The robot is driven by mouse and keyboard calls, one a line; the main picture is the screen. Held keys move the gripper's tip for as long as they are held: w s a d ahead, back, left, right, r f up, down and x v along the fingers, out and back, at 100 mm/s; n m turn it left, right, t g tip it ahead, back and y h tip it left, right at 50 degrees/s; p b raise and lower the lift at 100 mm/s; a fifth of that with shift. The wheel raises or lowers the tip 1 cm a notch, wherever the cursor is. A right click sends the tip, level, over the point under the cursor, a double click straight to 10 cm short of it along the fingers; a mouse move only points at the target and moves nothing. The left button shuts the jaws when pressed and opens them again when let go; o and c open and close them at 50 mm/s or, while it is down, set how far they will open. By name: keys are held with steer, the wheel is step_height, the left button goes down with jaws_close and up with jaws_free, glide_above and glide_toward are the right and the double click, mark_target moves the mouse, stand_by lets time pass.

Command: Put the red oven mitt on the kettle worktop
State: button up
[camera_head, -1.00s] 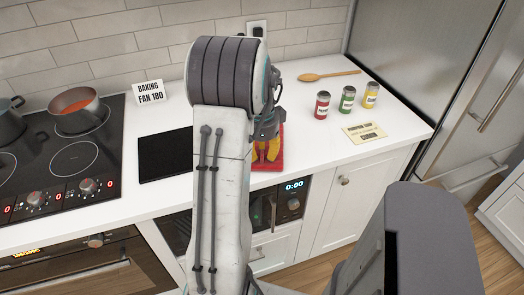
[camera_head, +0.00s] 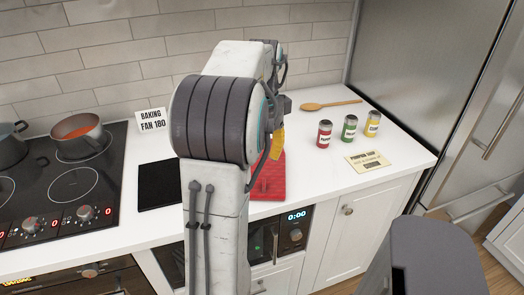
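A red, quilted-looking flat thing (camera_head: 268,182) lies on the white counter, right of my arm. It may be the oven mitt, but my arm hides its left part, so its full outline cannot be told. My gripper (camera_head: 277,146) is above its back edge, mostly hidden behind my own arm. A yellow piece shows at the gripper's end; I cannot tell whether it is a finger or something held. The red thing looks apart from the gripper. No kettle is in view.
A black hob with pots (camera_head: 77,138) is at the left, beside a dark flat panel (camera_head: 158,185). A sign (camera_head: 152,120) stands behind. A steel fridge (camera_head: 420,80) bounds the right.

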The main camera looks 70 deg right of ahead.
steer(key=shift+r, duration=0.35)
steer(key=w+a+n+t, duration=0.2)
steer(key=w+a+n, duration=1.4)
steer(key=a, duration=0.5)
steer(key=s+a+f+n, duration=0.1)
steer(key=a+f+n, duration=0.1)
steer(key=a+n, duration=0.6)
steer(key=s+a+f+n+t, duration=0.1)
steer(key=s+a+f+n, duration=0.1)
steer(key=a+n, duration=0.6)
steer(key=shift+s+a+f+y, duration=0.35)
steer(key=shift+a+f, duration=0.2)
steer(key=shift+a, duration=0.7)
